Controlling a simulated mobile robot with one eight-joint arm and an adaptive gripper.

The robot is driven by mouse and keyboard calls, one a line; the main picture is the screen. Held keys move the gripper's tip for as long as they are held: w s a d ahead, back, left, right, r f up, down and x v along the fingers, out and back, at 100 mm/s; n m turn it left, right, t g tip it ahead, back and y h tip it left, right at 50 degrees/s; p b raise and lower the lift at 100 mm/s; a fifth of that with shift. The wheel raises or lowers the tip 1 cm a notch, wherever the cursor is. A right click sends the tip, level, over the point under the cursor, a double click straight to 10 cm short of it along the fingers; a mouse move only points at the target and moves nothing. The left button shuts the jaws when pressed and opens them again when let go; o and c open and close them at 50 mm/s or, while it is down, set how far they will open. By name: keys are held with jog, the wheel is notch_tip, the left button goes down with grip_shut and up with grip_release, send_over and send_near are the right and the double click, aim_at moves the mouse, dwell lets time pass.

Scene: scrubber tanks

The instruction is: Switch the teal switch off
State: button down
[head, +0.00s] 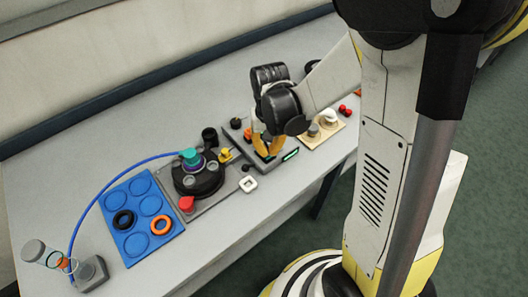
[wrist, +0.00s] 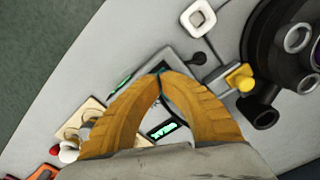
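My gripper (head: 268,156) is over the dark panel box (head: 285,163) in the head view. Its orange fingers point down, and their tips come together in the wrist view (wrist: 161,73). A small teal piece, which looks like the teal switch (wrist: 159,70), shows right at the fingertips. The fingers hide most of it, so its position is unclear, and I cannot tell whether they grip it or only touch it. A lit green display (wrist: 162,129) shows between the fingers on the panel; its text is not readable to me.
Left of the panel stands a round black tank (head: 198,180) with a teal connector (head: 190,156), blue hose and yellow part (wrist: 240,78). A wooden board (head: 322,130) with knobs is to the right. A blue tray (head: 140,215) holds rings. A white square ring (head: 248,184) lies near the front edge.

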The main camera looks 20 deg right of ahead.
jog(key=shift+f+b, duration=0.55)
jog(key=shift+f, duration=0.05)
jog(key=shift+r, duration=0.1)
notch_tip(320, 180, up, 7)
jog(key=p, duration=0.5)
dwell(0.4)
dwell(0.4)
jog(key=shift+r, duration=0.3)
jog(key=s+r+n+t+b, duration=0.2)
jog(key=s+r+t+b, duration=0.1)
jog(key=s+r+t, duration=0.4)
jog(key=shift+a+b+v, duration=0.35)
jog(key=shift+a+v, duration=0.1)
jog(key=shift+v, duration=2.1)
